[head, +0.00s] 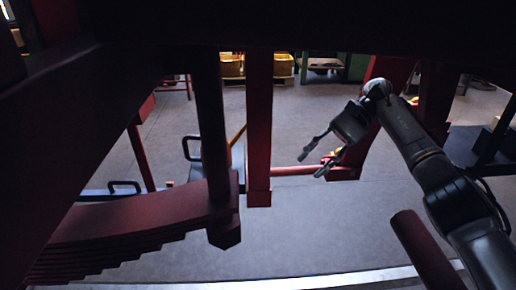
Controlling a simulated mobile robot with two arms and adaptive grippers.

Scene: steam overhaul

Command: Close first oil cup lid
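My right gripper (311,165) reaches in from the right, its two fingers spread apart with nothing between them. Its lower finger is close to the end of a thin red bar (293,170) and a small yellowish part (336,153). That part may belong to an oil cup, but it is too small and dark to tell. I cannot make out an oil cup lid or whether it is open. Whether the finger touches anything is unclear. My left gripper is not in view.
Dark red beams and posts surround the space, with a red post (259,130) left of the gripper. A stepped leaf spring (130,225) is at lower left. A red bar (425,250) stands below the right arm. Yellow bins (231,66) are far back. Grey floor lies beneath.

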